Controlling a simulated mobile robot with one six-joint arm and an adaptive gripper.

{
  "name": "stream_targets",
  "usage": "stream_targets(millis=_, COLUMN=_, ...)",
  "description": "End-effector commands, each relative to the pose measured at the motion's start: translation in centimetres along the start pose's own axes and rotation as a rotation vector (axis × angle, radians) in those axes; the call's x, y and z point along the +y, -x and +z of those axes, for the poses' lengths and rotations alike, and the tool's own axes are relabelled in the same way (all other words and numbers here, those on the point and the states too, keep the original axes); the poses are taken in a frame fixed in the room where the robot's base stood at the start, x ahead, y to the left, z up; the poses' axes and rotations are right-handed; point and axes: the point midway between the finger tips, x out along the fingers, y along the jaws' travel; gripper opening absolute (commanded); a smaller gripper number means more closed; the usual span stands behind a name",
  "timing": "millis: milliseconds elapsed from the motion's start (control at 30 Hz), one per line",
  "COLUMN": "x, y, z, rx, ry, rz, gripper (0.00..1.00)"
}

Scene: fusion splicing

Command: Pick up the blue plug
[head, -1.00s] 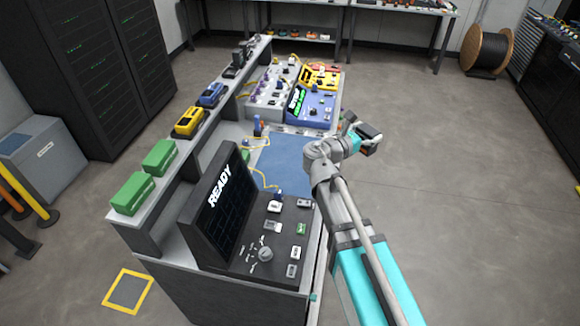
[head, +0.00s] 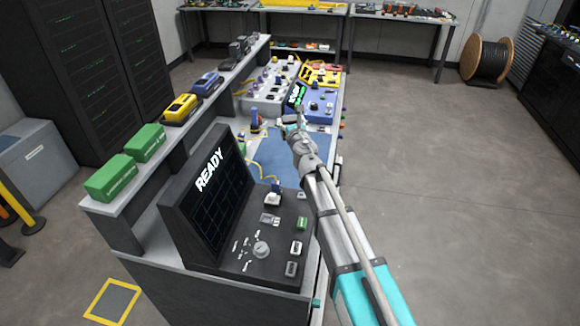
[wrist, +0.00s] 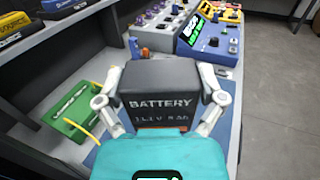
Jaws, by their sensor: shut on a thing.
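My gripper (wrist: 160,84) has its two fingers on either side of a dark block labelled BATTERY (wrist: 158,88) and is shut on it. In the head view my wrist (head: 300,140) is over the far part of the blue mat (head: 275,155); the battery cannot be made out there. A small upright blue piece with orange by it (head: 255,120) stands beyond the mat; it also shows in the wrist view (wrist: 134,46), past the battery. Another dark blue plug-like piece (head: 277,186) sits at the near console with a yellow cable. I cannot tell which is the blue plug.
The near console (head: 250,250) has a READY screen (head: 212,180). A green box (wrist: 84,117) with a yellow cable lies left of the battery in view.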

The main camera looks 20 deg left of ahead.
Motion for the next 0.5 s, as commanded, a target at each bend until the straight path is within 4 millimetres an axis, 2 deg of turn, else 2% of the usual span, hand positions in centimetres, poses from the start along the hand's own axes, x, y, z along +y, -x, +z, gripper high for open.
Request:
stream_targets(millis=33, x=1.1, y=-0.8, z=-1.6, rx=0.0, ry=0.0, rz=0.056, gripper=0.27)
stream_targets(millis=200, x=4.2, y=-1.7, z=-3.5, rx=0.0, ry=0.0, rz=0.225, gripper=0.27)
stream_targets(millis=333, x=5.8, y=-1.9, z=-4.4, rx=-0.001, ry=0.0, rz=0.312, gripper=0.27)
stream_targets(millis=500, x=6.8, y=-1.9, z=-4.8, rx=-0.001, ry=0.0, rz=0.365, gripper=0.27)
